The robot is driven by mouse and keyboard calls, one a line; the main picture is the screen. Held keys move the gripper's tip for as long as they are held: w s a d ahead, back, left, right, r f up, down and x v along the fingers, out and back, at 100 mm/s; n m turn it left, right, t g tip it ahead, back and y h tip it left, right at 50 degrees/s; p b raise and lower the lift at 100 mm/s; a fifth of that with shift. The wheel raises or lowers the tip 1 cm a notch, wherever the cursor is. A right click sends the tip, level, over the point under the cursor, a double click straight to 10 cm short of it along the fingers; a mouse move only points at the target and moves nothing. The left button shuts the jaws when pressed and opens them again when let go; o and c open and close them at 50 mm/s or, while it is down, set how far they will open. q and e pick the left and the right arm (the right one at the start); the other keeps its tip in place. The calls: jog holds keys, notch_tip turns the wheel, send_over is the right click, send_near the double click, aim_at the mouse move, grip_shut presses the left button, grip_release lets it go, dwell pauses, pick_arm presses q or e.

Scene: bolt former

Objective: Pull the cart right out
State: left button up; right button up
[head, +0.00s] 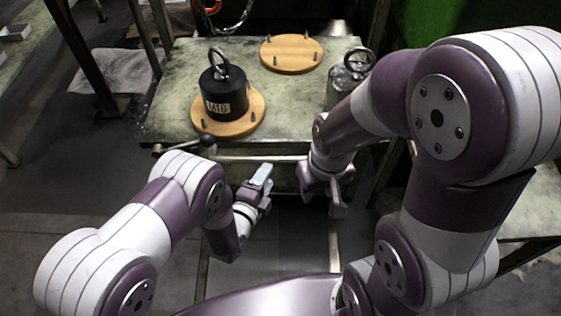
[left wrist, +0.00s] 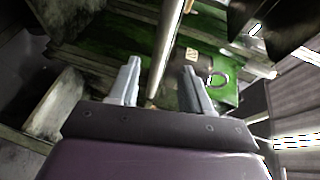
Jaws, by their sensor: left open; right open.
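The cart (head: 290,128) has a worn greenish top and stands in front of me, with a pale metal handle bar (head: 250,158) along its near edge. My left gripper (head: 262,177) is open just below and in front of the bar. In the left wrist view the bar (left wrist: 170,45) runs between the two open fingers (left wrist: 163,88); whether it touches them I cannot tell. My right gripper (head: 322,192) is open and empty near the bar's right end. The right arm hides the bar's right end and the cart's right front corner.
A black weight (head: 222,103) with a ring stands on a round wooden base (head: 246,122) on the cart. Behind it lies another wooden disc with pegs (head: 291,52). A metal ringed weight (head: 345,82) is partly hidden by my right arm. Dark table legs (head: 75,50) stand at left.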

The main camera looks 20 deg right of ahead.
aim_at(275, 160)
pick_arm(q)
jog(key=b+x, duration=0.1)
jog(key=x, duration=0.6)
jog(key=shift+f+b, duration=0.1)
jog(key=shift+b, duration=0.25)
jog(key=shift+w+d, duration=0.3)
jog(key=shift+w, duration=0.05)
grip_shut()
